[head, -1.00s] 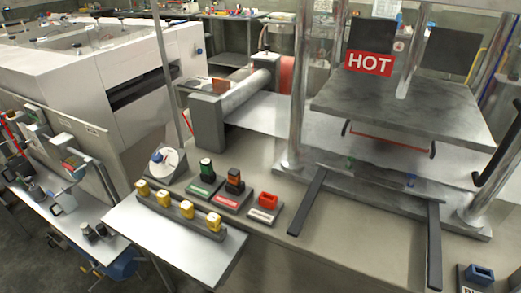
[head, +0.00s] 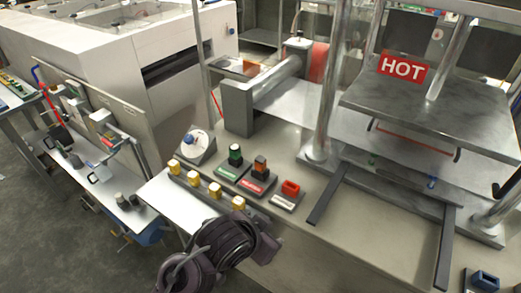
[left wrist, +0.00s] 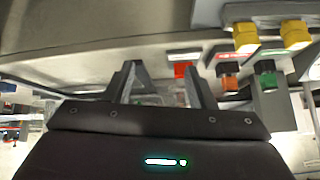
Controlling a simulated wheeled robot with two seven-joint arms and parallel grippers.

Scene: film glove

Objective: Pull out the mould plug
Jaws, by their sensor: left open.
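I cannot tell for sure which piece is the mould plug. In the head view, several yellow plug-like pieces (head: 194,178) stand in a row on a grey bar. Behind them, a green-topped piece (head: 235,155), an orange-brown piece (head: 260,165) and a red block (head: 290,188) sit on labelled bases. My left arm comes in at the bottom of the head view, in front of the yellow pieces. My left gripper (left wrist: 162,85) is open, with nothing seen between its fingers. The red block (left wrist: 182,68) shows beyond and between the fingers. My right gripper is not in view.
A press with a HOT sign (head: 403,68) stands at the right, with two dark rails (head: 327,195) reaching forward. A side bench (head: 130,215) stands at the left.

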